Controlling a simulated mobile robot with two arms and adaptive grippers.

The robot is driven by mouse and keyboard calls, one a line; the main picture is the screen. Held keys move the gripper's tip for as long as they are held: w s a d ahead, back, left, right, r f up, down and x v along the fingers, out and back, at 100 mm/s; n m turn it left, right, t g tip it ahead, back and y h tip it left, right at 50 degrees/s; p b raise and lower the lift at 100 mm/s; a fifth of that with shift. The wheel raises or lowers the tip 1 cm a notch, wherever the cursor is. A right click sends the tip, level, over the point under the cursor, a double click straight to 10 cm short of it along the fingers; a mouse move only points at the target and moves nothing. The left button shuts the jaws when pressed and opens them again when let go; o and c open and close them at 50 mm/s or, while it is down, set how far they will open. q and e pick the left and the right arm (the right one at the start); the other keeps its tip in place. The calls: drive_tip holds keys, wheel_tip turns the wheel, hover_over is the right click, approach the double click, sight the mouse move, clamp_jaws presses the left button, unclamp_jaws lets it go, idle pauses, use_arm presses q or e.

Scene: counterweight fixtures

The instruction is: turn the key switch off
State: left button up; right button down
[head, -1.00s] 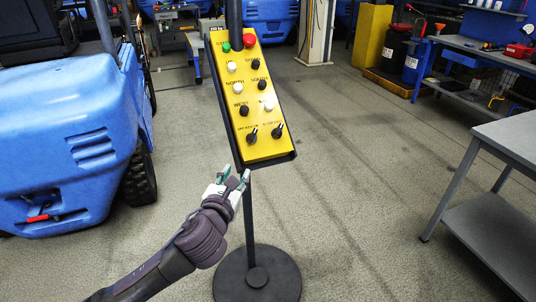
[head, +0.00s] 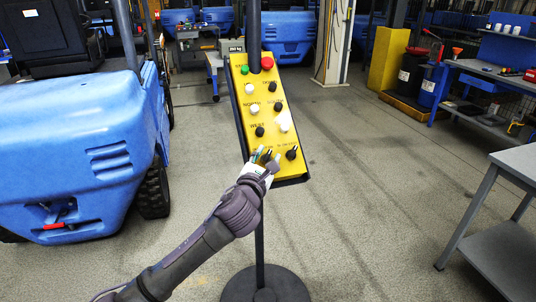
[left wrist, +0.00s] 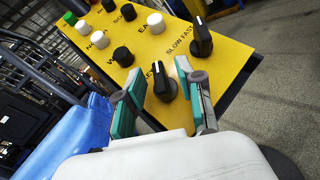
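The yellow control panel (head: 268,110) stands on a dark post, tilted. At its lower end are two black rotary switches. The lower-left one, the likely key switch (left wrist: 163,84), has a partly hidden label in the left wrist view. The other, the slow/fast selector (left wrist: 201,38), also shows in the head view (head: 291,153). My left gripper (head: 266,156) is at the panel's lower left and hides most of the key switch there. In the left wrist view its teal-padded fingers (left wrist: 160,72) are apart, one on each side of the switch; contact cannot be told. My right gripper is out of view.
A green button (head: 245,71), a red button (head: 267,64) and several black and white buttons sit higher on the panel. A blue vehicle (head: 80,150) stands at left and a grey table (head: 505,240) at right. The floor between is open.

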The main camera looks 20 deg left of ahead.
use_arm(q)
drive_tip(key=shift+w, duration=0.55)
clamp_jaws()
